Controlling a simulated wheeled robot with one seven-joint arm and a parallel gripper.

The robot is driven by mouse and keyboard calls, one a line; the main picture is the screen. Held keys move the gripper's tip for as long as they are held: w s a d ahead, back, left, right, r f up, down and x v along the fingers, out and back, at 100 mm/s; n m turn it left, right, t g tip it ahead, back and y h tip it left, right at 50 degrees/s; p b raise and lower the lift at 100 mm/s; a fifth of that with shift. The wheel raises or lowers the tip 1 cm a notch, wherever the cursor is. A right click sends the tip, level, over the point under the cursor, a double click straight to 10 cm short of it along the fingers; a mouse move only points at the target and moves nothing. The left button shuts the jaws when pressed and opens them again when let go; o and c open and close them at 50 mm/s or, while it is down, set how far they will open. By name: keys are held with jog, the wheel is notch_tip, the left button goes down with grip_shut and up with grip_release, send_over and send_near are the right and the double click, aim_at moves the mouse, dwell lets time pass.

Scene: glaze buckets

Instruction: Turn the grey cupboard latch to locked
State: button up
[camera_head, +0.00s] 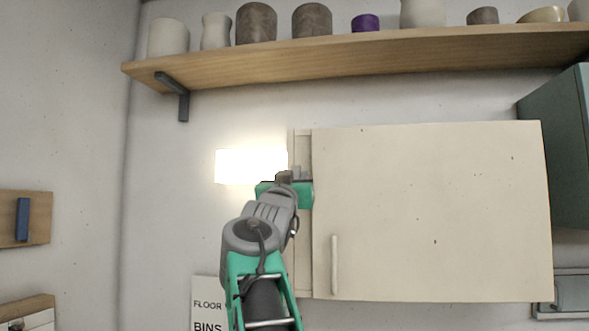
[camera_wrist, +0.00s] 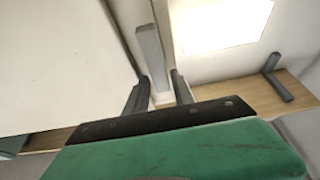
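The grey latch (camera_wrist: 150,50) is a flat bar on the cream side strip at the cupboard's edge, seen in the wrist view. It runs roughly upright in that picture. My gripper (camera_wrist: 161,78) has one finger on either side of the latch's near end. The fingers are apart, and whether either one touches the bar is unclear. In the head view my gripper (camera_head: 294,175) is at the left edge of the cream cupboard (camera_head: 430,210). There it largely hides the latch. The cupboard door looks closed.
A bright wall lamp (camera_head: 250,167) is just left of my gripper. A wooden shelf (camera_head: 350,62) with several pots runs above the cupboard. A pale upright handle (camera_head: 334,264) sticks out from the door's lower left. A teal cupboard (camera_head: 560,150) is at the right.

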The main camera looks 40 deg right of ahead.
jog(key=shift+w+d+r+t, duration=0.2)
jog(key=shift+w+d+t, duration=0.05)
jog(key=shift+t, duration=0.05)
grip_shut()
dwell(0.3)
